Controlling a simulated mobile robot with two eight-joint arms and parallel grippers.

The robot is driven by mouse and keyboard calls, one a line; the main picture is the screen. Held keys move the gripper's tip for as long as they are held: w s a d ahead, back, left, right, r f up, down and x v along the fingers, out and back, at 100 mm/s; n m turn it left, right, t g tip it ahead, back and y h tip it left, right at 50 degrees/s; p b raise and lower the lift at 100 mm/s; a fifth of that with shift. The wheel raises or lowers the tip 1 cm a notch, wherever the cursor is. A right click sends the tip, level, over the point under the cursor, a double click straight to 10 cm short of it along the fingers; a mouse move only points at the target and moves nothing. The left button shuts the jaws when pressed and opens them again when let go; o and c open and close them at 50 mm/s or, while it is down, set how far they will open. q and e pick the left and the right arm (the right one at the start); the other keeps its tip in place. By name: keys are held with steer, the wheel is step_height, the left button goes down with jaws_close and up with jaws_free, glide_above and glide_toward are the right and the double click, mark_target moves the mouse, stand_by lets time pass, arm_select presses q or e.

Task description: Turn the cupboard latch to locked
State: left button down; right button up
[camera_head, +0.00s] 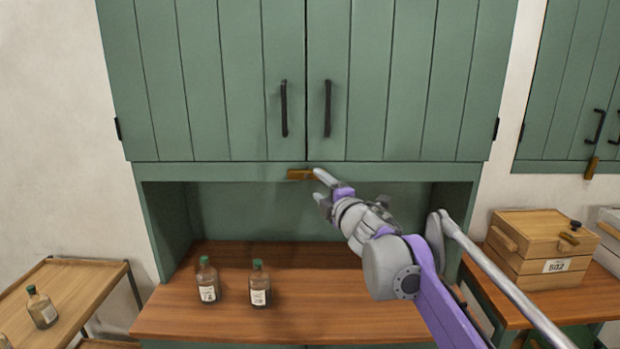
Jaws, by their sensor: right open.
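The green cupboard (240,85) has two closed doors with black handles. Its latch (300,174) is a small brown bar on the rail below the doors, near the middle, and lies horizontal. My right gripper (318,184) is open, with its fingertips at the right end of the latch. One finger appears to overlap or touch that end; I cannot tell which. My left gripper is not in view.
Two brown bottles with green caps (208,280) (259,284) stand on the wooden counter (330,310). Another bottle (41,307) is on the wooden trolley (75,285) at left. At right are a wooden box (530,225) and a second green cupboard (565,80) with a vertical latch (591,167).

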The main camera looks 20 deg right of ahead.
mark_target(308, 176)
steer(key=w, duration=0.6)
steer(key=shift+w+a+p, duration=0.25)
steer(key=shift+a+p, duration=0.1)
jaws_close()
